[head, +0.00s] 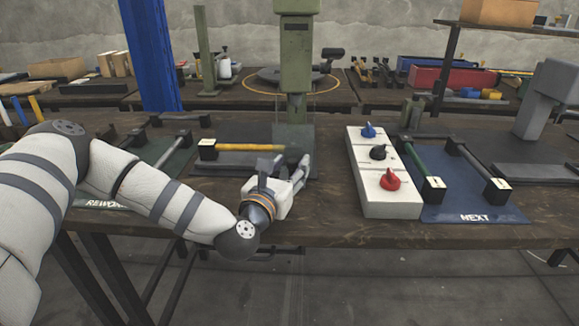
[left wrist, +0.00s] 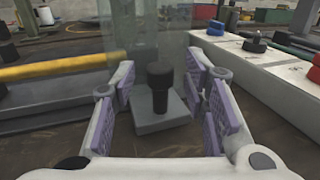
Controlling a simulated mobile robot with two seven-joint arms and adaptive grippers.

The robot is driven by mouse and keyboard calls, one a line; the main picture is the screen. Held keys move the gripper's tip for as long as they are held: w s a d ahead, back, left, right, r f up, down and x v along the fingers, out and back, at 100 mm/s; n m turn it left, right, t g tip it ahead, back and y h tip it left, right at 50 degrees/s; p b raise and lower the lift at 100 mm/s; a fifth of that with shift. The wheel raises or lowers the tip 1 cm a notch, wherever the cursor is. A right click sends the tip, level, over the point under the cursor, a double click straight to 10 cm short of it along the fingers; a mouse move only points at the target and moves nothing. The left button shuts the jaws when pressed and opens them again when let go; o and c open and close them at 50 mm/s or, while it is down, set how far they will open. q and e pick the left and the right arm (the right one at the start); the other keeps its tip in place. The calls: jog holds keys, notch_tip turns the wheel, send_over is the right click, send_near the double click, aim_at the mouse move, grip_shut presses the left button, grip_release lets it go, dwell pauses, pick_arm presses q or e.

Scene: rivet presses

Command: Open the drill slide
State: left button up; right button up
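The green press column (head: 297,60) stands mid-table, with a see-through panel (head: 293,138) below its head. My left gripper (head: 301,168) is just in front of this panel, at the table's front side. In the left wrist view, its two purple-padded fingers (left wrist: 165,92) are spread apart. A black upright knob (left wrist: 160,85) on a small grey block (left wrist: 162,122) shows between them, with clear gaps on both sides. The see-through panel (left wrist: 150,42) rises behind the knob. In the head view the gripper hides the knob. My right gripper is not in view.
A yellow bar (head: 245,147) lies left of the gripper. A white box with blue, black and red knobs (head: 372,202) stands to the right, beside the blue NEXT mat (head: 480,213). A green REWORK mat (head: 150,160) is at left.

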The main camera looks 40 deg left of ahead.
pick_arm(q)
jog(key=shift+s, duration=0.1)
jog(key=v, duration=1.1)
jog(key=shift+s, duration=0.4)
jog(key=shift+f, duration=0.1)
